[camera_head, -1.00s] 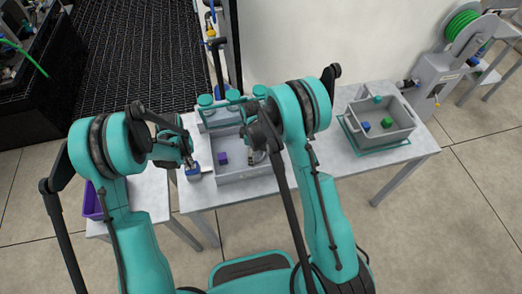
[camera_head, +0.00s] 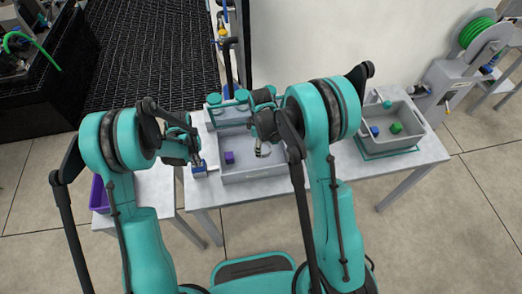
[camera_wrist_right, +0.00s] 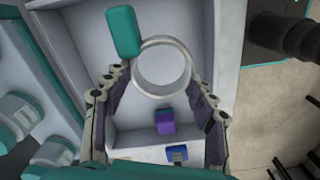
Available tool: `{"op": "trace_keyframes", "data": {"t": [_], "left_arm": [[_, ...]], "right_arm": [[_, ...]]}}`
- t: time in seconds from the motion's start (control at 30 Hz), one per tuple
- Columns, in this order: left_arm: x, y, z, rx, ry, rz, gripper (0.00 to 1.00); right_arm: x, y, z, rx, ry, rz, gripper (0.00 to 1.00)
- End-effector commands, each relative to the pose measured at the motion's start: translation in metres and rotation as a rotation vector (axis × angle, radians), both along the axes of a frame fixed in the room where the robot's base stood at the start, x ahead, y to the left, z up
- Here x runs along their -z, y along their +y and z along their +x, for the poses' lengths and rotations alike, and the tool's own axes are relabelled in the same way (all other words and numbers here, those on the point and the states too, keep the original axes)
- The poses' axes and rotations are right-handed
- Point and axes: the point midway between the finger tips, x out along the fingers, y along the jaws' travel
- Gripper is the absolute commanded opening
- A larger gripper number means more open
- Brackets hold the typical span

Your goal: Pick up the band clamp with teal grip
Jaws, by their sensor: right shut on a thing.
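The band clamp is a pale metal ring (camera_wrist_right: 162,67) with a teal grip (camera_wrist_right: 124,32) at its upper left in the right wrist view. My right gripper (camera_wrist_right: 162,85) is shut on the band clamp, its fingers either side of the ring. In the head view the right gripper (camera_head: 262,150) is over the grey tote (camera_head: 240,178), and the ring shows only small there. My left gripper (camera_head: 196,157) is left of the tote, above a blue and white item (camera_head: 199,170); its fingers are too small to tell their opening.
A purple block (camera_head: 229,157) lies in the tote and also shows in the right wrist view (camera_wrist_right: 165,122). A grey bin (camera_head: 385,142) with blue and green pieces stands on the table's right. Teal-capped fittings (camera_head: 214,99) stand behind the tote. A purple bin (camera_head: 99,194) is at far left.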

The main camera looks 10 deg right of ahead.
Motion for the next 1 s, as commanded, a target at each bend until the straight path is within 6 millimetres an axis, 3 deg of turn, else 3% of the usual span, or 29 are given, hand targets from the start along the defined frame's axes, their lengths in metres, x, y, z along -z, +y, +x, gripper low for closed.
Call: {"op": "trace_keyframes", "data": {"t": [0.07,0.27,0.5,0.7,1.0], "left_arm": [[0.000,0.000,0.000,0.000,0.000,0.000,0.00],[0.000,0.000,0.000,0.000,0.000,0.000,0.00],[0.000,0.000,0.000,0.000,0.000,0.000,0.00],[0.000,0.000,0.000,0.000,0.000,0.000,0.00],[0.000,0.000,0.000,0.000,0.000,0.000,0.00]], "right_arm": [[-0.015,0.000,-0.003,0.000,0.000,0.000,0.27],[-0.011,0.000,-0.050,-0.002,0.000,0.000,0.27],[-0.011,0.000,-0.120,-0.001,0.000,0.000,0.27],[-0.011,0.000,-0.168,-0.001,0.000,0.000,0.27],[-0.020,0.000,-0.196,0.000,0.000,0.000,0.27]]}}
